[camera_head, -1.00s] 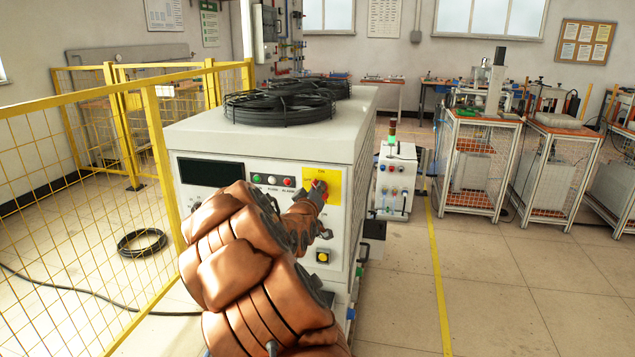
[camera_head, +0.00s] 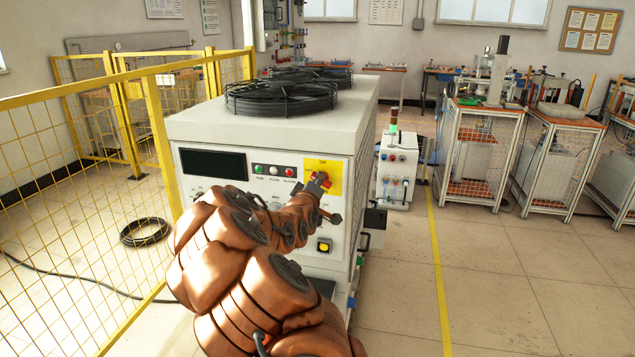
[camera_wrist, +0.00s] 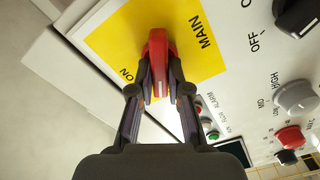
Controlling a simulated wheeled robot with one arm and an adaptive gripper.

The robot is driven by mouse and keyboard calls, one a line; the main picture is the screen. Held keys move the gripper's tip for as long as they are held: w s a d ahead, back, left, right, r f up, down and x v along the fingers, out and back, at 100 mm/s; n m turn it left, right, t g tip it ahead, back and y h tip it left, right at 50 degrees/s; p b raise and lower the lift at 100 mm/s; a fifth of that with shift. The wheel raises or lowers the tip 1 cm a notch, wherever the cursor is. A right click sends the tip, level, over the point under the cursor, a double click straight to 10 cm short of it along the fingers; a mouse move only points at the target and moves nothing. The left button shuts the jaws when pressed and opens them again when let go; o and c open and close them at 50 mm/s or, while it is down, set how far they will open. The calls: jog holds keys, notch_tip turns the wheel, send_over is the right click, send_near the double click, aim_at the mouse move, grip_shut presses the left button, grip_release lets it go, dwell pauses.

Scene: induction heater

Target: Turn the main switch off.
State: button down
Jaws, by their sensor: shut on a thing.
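The main switch is a red handle (camera_wrist: 158,55) on a yellow plate (camera_wrist: 110,38) marked "ON" and "MAIN" in the wrist view. My gripper (camera_wrist: 159,88) has one dark finger on each side of the handle and is shut on it. The handle lies oblique to the plate's edges and is not in line with the "ON" mark. In the head view the yellow plate (camera_head: 334,170) is at the upper right of the white cabinet's front. My gripper (camera_head: 318,182) reaches it there, and the fingers partly cover the red handle.
Small buttons (camera_head: 274,170) and a yellow button (camera_head: 324,245) are near the plate. Knobs (camera_wrist: 296,97) lie close by. A yellow mesh fence (camera_head: 160,130) stands left.

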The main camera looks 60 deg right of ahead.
jog(key=shift+s, duration=0.1)
jog(key=c, duration=1.1)
grip_release()
jog(key=shift+d, duration=0.15)
jog(key=shift+v, duration=3.75)
